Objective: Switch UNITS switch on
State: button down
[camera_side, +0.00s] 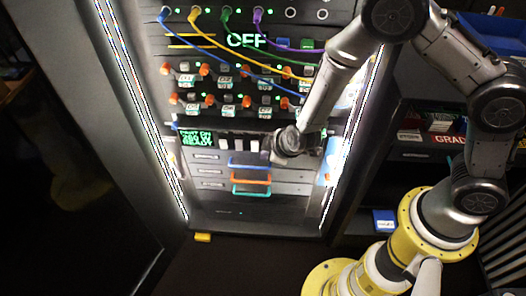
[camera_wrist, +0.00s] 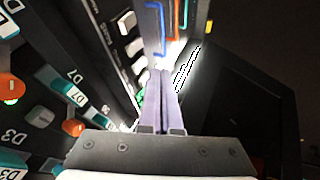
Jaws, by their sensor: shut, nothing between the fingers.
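A row of white switches (camera_side: 240,144) sits on the panel beside a green text display (camera_side: 197,138). The row also shows in the wrist view (camera_wrist: 135,47), left of my fingers. The labels by them are too small or blurred to read, so I cannot tell which is the UNITS switch or how it is set. My gripper (camera_wrist: 160,80) is shut and empty, its two fingers together close in front of the panel near this row. In the side view my gripper (camera_side: 272,152) is at the right end of the row and hides part of it. I cannot tell if it touches.
Drawers with blue (camera_side: 249,162), orange (camera_side: 250,177) and green (camera_side: 251,189) handles lie below the switches. Above are rows of orange-tipped knobs (camera_side: 204,70) and several coloured cables (camera_side: 275,70). Bright light strips (camera_side: 140,110) edge the cabinet. A yellow block (camera_side: 203,238) lies below.

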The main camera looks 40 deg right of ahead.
aim_at(255, 146)
jog(key=shift+a+f, duration=0.1)
jog(key=shift+f, duration=0.25)
jog(key=w+d+f, duration=0.3)
jog(key=w+f, duration=0.5)
jog(key=shift+w+d+f, duration=0.2)
jog(key=shift+d+f, duration=0.05)
jog(key=shift+f, duration=0.1)
